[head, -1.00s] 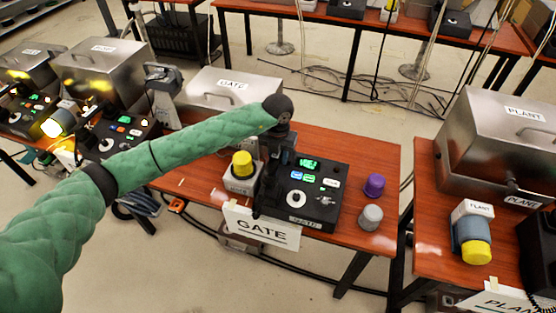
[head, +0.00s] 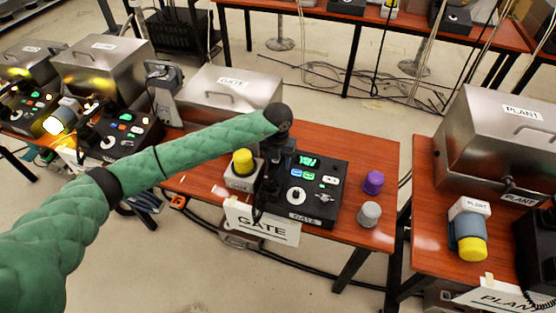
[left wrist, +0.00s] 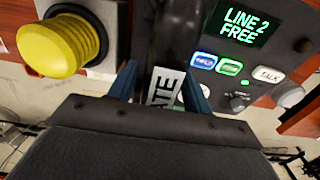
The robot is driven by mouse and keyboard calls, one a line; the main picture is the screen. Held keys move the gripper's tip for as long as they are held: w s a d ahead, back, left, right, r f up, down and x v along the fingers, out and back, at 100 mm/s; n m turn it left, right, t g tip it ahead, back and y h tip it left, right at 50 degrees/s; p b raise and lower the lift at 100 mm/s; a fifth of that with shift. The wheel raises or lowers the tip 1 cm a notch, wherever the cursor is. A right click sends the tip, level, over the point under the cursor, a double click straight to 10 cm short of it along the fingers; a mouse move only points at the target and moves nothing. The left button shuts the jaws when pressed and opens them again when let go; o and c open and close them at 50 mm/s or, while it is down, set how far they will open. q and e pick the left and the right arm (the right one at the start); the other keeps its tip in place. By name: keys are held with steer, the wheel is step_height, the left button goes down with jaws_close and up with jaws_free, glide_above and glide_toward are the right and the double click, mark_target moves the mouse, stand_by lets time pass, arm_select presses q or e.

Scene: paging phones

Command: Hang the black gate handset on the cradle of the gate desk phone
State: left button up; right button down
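The gate desk phone (head: 312,200) is a black box with a lit green screen, a white dial and a GATE label, on the gate table. My left gripper (head: 264,188) is over the phone's left side. The black gate handset (head: 258,204) is dark against the gripper in the head view. In the left wrist view, the black handset (left wrist: 178,42), with a white GATE label, lies between the blue fingers of my left gripper (left wrist: 160,84), which appear shut on it. The cradle is hidden, and I cannot tell whether the handset touches it. My right gripper is out of view.
A yellow-topped box (head: 243,165) stands close to the left of the gripper. Purple (head: 373,182) and grey (head: 369,214) knobs stand right of the phone. A metal GATE case (head: 228,94) is behind. A GATE sign (head: 262,222) hangs at the front edge.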

arm_select(q)
steer(key=shift+r, duration=0.1)
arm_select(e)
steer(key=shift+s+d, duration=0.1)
arm_select(q)
steer(key=shift+r, duration=0.35)
steer(key=shift+r+b, duration=0.45)
steer(key=shift+r, duration=0.45)
step_height(320, 180, up, 8)
steer(key=b, duration=0.2)
steer(key=shift+f+b, duration=0.1)
steer(key=shift+b, duration=0.3)
steer(key=shift+r, duration=0.9)
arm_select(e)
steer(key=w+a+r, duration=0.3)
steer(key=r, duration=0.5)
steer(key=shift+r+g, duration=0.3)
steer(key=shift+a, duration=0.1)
